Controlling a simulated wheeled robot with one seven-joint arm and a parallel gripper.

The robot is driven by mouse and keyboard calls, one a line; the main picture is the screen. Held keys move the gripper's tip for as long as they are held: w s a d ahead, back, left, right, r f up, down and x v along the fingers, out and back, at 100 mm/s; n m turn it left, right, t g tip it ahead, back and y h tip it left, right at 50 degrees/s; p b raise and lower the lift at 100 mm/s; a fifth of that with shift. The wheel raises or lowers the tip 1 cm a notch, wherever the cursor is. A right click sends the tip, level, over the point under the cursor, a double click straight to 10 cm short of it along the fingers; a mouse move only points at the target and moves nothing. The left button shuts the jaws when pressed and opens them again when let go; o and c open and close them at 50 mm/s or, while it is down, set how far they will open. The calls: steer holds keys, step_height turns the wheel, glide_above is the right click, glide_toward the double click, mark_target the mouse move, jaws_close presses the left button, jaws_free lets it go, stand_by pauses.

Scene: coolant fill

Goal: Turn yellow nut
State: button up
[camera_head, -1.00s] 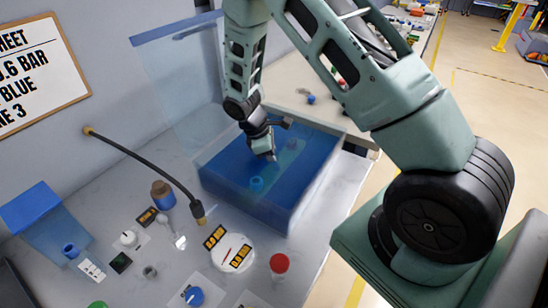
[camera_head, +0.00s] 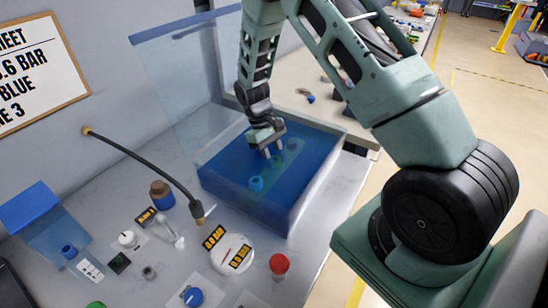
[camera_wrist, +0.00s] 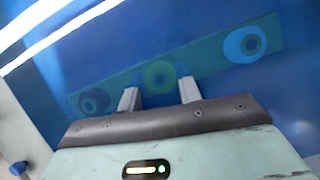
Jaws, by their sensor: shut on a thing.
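A bar (camera_wrist: 205,60) with three round nuts lies inside the blue tank (camera_head: 215,185). In the wrist view the middle nut (camera_wrist: 158,76) looks green, as if a yellow nut is seen through the blue. The right one (camera_wrist: 245,44) is bright blue and the left one (camera_wrist: 94,101) dark. The bright blue nut also shows in the head view (camera_head: 256,184). My gripper (camera_wrist: 160,88) reaches down into the tank, its fingers on either side of the middle nut, shut on it. In the head view my gripper (camera_head: 272,153) largely hides that nut.
A clear panel (camera_head: 175,85) stands behind the tank. A dark hose (camera_head: 150,160) arches at its left. A white disc (camera_head: 228,262) with labels, a red-capped jar (camera_head: 279,265) and small parts crowd the bench in front. The tank's top is open.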

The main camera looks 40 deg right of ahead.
steer(key=shift+m, duration=0.6)
steer(key=shift+w+y, duration=0.1)
steer(key=shift+y, duration=0.3)
steer(key=o, duration=1)
steer(key=b+v, duration=0.3)
steer(key=v, duration=1.4)
steer(key=shift+r+b, duration=0.25)
steer(key=shift+b, duration=0.1)
